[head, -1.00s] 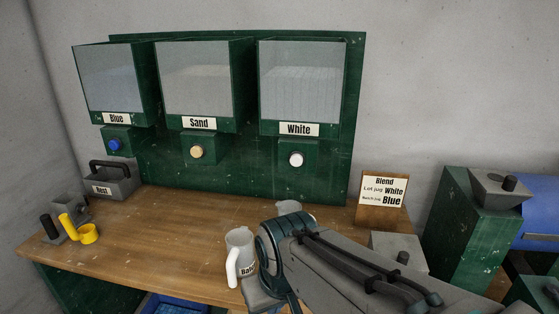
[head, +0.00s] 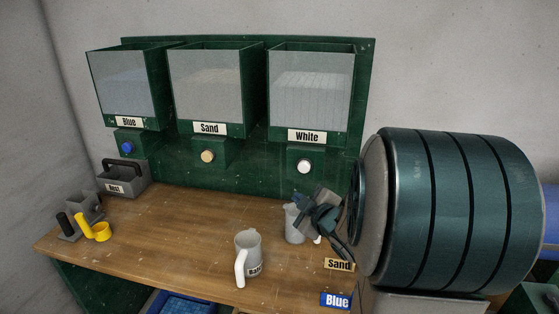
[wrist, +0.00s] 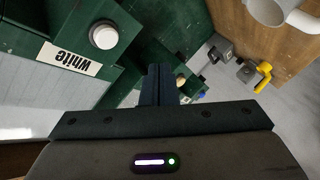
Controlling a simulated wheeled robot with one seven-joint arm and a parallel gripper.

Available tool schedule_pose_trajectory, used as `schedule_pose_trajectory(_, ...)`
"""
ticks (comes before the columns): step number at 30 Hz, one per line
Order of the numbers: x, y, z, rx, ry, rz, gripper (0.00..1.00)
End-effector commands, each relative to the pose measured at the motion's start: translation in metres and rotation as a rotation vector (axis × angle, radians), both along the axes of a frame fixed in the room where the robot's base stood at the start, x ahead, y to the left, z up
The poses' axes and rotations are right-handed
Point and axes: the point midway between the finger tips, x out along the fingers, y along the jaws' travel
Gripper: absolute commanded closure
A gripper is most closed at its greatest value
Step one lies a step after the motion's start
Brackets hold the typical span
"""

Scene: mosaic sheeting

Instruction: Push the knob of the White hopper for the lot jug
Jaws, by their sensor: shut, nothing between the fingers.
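The White hopper (head: 310,85) hangs on the green board, with its label below the bin. Its round white knob (head: 304,166) sits on a green block under it, and also shows in the wrist view (wrist: 104,35) beside the White label. My gripper (head: 322,212) is in front of the board, a little below and right of the knob in the head view. Its fingers (wrist: 160,80) are shut and empty, and apart from the knob in the wrist view. A grey jug (head: 293,224) stands partly hidden behind my gripper; its label cannot be read.
The Batch jug (head: 252,250) stands nearer the front of the bench (head: 180,225). The Sand hopper (head: 207,85) and Blue hopper (head: 124,82) are to the left. A Rest caddy (head: 123,180) and yellow scoop (head: 98,231) are at left. My arm covers the right side.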

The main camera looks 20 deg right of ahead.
Motion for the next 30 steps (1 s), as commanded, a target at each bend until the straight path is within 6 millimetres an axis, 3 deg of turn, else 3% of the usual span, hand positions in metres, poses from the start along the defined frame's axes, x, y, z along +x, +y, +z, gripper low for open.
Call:
schedule_pose_trajectory(8,-0.005,0.002,0.016,-0.004,-0.156,0.145,1.00)
schedule_pose_trajectory(20,-0.006,0.003,0.018,-0.003,-0.173,0.159,1.00)
schedule_pose_trajectory(30,0.018,-0.014,0.019,-0.002,-0.173,0.158,1.00)
